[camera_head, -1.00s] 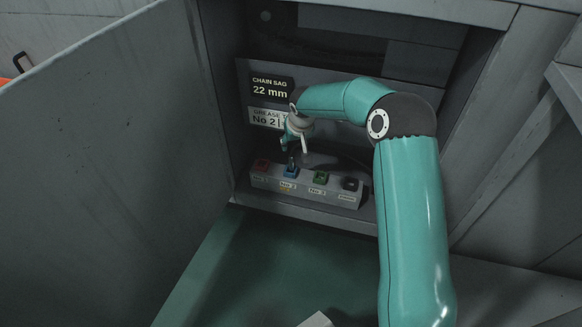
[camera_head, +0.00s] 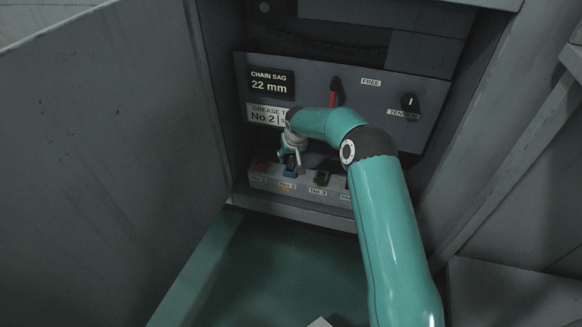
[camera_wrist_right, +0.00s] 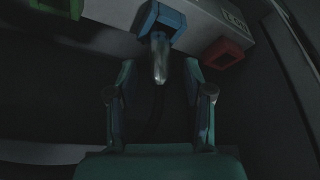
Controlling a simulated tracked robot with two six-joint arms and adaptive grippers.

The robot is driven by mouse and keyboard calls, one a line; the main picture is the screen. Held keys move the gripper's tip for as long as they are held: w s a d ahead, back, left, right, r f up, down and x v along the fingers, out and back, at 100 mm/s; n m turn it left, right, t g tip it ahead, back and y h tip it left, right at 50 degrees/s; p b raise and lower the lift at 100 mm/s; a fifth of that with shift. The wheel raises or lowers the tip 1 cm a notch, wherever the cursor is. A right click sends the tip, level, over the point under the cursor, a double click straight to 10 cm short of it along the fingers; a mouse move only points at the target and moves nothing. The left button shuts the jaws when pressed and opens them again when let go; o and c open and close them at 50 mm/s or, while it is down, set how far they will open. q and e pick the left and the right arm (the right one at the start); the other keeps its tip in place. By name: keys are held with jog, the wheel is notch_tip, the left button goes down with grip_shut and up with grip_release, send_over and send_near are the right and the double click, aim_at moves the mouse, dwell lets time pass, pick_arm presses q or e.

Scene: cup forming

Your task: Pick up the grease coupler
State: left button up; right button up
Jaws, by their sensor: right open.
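The grease coupler (camera_wrist_right: 160,62) shows in the right wrist view as a pale metallic nozzle under a blue socket (camera_wrist_right: 161,22). In the head view the blue No 2 socket (camera_head: 290,171) sits on the grey rack, just below my right gripper (camera_head: 288,157), which hides most of the coupler. In the right wrist view my right gripper (camera_wrist_right: 160,82) is open, with one finger on each side of the coupler's line. My left gripper is not in view.
The grey rack (camera_head: 264,184) also has a red socket (camera_head: 262,166) at left and a green one (camera_head: 322,178) at right. A panel behind carries a sign reading Grease No 2 (camera_head: 264,116). A cabinet wall (camera_head: 110,150) stands close on the left.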

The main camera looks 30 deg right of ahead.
grip_shut()
jog(key=shift+r, duration=0.1)
dwell(0.3)
